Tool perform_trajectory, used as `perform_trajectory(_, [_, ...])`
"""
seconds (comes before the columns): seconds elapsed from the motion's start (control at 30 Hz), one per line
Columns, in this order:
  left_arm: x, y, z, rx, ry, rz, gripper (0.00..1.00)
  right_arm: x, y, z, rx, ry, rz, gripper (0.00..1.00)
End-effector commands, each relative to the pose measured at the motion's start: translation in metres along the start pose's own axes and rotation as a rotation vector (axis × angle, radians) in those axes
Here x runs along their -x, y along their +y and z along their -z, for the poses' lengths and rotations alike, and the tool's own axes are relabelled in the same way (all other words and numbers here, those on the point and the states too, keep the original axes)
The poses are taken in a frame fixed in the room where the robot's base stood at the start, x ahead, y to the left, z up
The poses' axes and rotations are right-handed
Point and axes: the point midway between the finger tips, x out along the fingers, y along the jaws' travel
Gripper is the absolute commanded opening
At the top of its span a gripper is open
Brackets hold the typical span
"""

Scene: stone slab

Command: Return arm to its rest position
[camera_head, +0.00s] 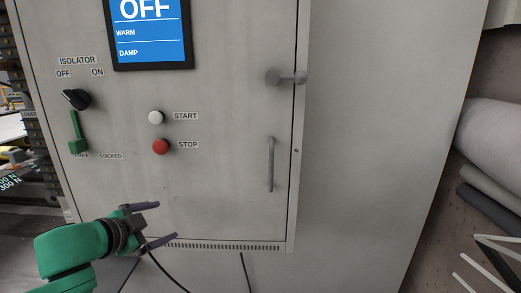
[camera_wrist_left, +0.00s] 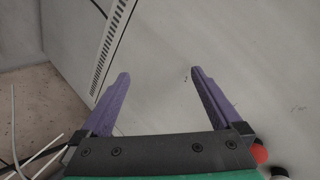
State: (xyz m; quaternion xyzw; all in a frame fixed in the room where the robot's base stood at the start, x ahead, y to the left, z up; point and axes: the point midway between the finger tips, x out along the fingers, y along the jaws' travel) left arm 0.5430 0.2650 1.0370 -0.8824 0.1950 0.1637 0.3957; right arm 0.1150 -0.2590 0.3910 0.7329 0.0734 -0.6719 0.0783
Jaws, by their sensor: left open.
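My left gripper (camera_head: 166,224) is in front of the lower left part of a grey cabinet (camera_head: 230,200) in the head view. Its green arm comes in from the bottom left. Its two purple fingers are spread apart with nothing between them. In the left wrist view the same open fingers (camera_wrist_left: 158,80) face the plain cabinet front. My right gripper is not in view.
The cabinet has a screen (camera_head: 152,30) reading OFF, a black isolator knob (camera_head: 76,99), a green lever (camera_head: 76,132), white (camera_head: 156,117) and red (camera_head: 160,146) buttons, and a door handle (camera_head: 270,165). Rolls (camera_head: 495,140) lie at the right. Cables hang below.

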Motion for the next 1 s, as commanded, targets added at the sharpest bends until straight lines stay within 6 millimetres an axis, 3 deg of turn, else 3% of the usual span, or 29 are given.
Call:
perform_trajectory(0.03, [-0.015, 0.040, -0.003, 0.043, -0.004, -0.053, 0.99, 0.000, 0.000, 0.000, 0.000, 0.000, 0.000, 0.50])
perform_trajectory(0.2, [-0.030, 0.138, -0.031, 0.221, -0.115, -0.136, 0.99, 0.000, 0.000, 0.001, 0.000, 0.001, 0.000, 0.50])
perform_trajectory(0.3, [-0.021, 0.178, -0.060, 0.350, -0.232, -0.158, 0.99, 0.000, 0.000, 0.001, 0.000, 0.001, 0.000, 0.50])
perform_trajectory(0.47, [0.006, 0.228, -0.109, 0.530, -0.436, -0.185, 0.99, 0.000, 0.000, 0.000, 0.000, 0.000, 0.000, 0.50])
perform_trajectory(0.73, [0.079, 0.306, -0.177, 0.790, -0.802, -0.248, 0.99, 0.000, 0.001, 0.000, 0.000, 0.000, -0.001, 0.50])
perform_trajectory(1.0, [0.019, 0.378, -0.249, 0.772, -0.850, -0.281, 0.99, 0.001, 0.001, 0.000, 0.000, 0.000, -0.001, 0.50])
